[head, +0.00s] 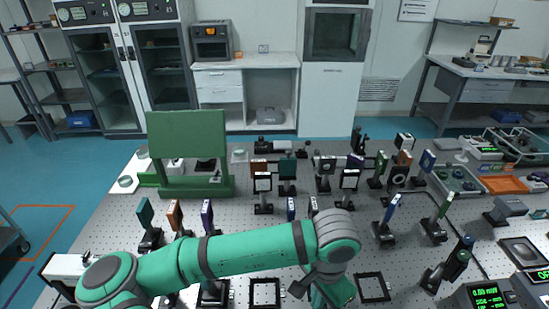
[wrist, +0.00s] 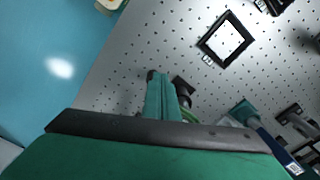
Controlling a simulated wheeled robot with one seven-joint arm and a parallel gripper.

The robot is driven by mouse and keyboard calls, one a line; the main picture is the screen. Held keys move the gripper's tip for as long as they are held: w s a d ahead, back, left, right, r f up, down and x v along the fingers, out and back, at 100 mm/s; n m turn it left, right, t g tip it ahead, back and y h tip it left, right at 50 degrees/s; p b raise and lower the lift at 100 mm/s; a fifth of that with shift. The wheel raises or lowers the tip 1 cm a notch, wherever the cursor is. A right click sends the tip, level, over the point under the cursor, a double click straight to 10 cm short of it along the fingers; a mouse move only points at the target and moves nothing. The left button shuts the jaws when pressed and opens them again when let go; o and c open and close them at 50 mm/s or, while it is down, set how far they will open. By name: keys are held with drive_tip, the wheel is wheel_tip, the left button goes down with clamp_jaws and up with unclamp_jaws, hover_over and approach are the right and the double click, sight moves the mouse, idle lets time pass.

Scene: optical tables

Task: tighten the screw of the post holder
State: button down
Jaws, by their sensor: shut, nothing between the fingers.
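Several optic mounts stand on posts and post holders on the perforated optical table (head: 110,225). I cannot tell which post holder the task means, and its screw is too small or hidden to make out. My gripper (head: 335,294) is low over the front middle of the table in the head view, at the end of my green arm. In the wrist view my gripper (wrist: 160,86) shows as narrow green fingers, shut and empty, above the table. A teal plate on a mount (wrist: 243,110) and a blue one (wrist: 270,143) stand to its right.
A square black frame (head: 265,293) lies left of my gripper and another black frame (head: 373,287) lies right of it. A green panel (head: 187,135) stands at the back left.

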wheel_tip(320, 180, down, 3)
drive_tip(key=shift+w+f, duration=0.1)
drive_tip(key=shift+f, duration=1.1)
drive_tip(key=shift+d, duration=0.1)
drive_tip(key=shift+s+d, duration=0.35)
drive_tip(key=shift+s, duration=0.4)
drive_tip(key=shift+s+d, duration=0.2)
drive_tip(key=shift+d, duration=0.1)
idle(0.3)
drive_tip(key=shift+s+a, duration=0.1)
drive_tip(key=shift+s, duration=0.1)
drive_tip(key=shift+s+a, duration=0.1)
wheel_tip(320, 180, up, 6)
idle(0.7)
